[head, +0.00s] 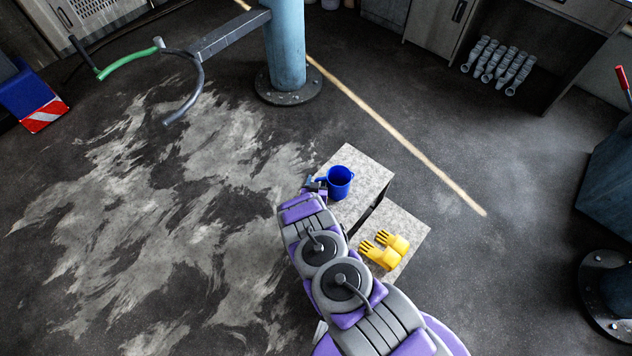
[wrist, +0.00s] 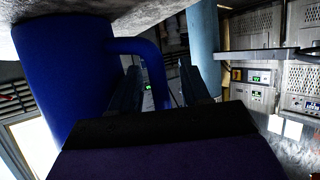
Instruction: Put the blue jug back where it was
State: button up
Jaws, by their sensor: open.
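The blue jug (head: 340,182) stands upright on the taller grey block in the head view. In the wrist view the jug (wrist: 75,80) fills the left side, with its handle (wrist: 150,65) reaching to the right; the picture looks inverted there. My gripper (head: 317,185) is at the jug's left side, by the handle. In the wrist view my gripper (wrist: 159,72) is open, and the handle shows between its two fingers. I cannot tell whether either finger touches it.
The taller block (head: 368,165) adjoins a lower grey block (head: 413,228) bearing yellow gloves (head: 385,250). A blue column (head: 286,45) with a grey arm (head: 230,35) stands behind. Grey cups or tubes (head: 497,65) sit on a shelf at upper right.

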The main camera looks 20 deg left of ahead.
jog(key=shift+s+r, duration=0.1)
jog(key=p+v, duration=0.2)
jog(key=v, duration=0.9)
jog(key=shift+s+r+p, duration=0.2)
jog(key=shift+s+p, duration=0.1)
jog(key=shift+p, duration=0.1)
